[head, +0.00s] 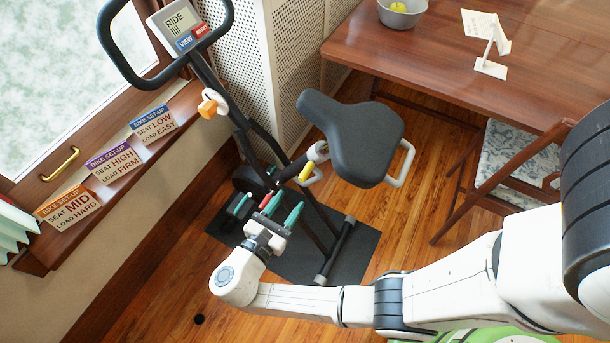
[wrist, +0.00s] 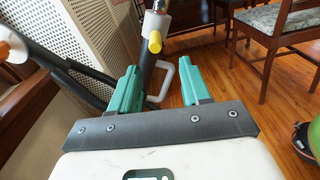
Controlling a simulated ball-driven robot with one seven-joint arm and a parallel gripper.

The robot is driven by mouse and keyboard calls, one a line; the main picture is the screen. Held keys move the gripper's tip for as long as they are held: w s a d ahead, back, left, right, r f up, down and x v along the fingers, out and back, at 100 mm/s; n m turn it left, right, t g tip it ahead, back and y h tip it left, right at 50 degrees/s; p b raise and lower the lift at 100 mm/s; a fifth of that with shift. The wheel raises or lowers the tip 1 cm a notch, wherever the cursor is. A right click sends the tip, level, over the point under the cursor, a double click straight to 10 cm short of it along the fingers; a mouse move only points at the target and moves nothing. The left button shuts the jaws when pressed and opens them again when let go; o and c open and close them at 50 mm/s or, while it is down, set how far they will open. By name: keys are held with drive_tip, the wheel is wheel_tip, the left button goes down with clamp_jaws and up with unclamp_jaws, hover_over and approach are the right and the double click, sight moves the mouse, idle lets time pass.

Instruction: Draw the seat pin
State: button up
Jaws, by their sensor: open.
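The exercise bike's dark seat (head: 352,138) stands on a post right of centre in the head view. A yellow knob (head: 305,171), which looks like the seat pin, sticks out from the white collar (head: 317,152) below the seat. A white loop hangs by it. In the wrist view the yellow knob (wrist: 154,42) and the white loop (wrist: 188,78) show just beyond my fingers. My gripper (head: 287,203) has teal fingers, open and empty, below and left of the knob and apart from it. The knob lies roughly between the fingers in the wrist view (wrist: 159,64).
An orange knob (head: 207,107) is on the bike's front column. Three set-up cards (head: 115,160) stand on the sill at left. A wooden table (head: 440,65) with a bowl (head: 402,14) and a chair (head: 505,165) are at right. The bike stands on a dark mat (head: 352,262).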

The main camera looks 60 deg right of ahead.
sight(301, 180)
drive_tip(key=shift+n, duration=0.3)
drive_tip(key=d, duration=1)
drive_tip(key=shift+w+d+r+p, duration=0.1)
drive_tip(key=shift+w+d+p, duration=0.1)
drive_tip(key=shift+w+p, duration=0.15)
clamp_jaws()
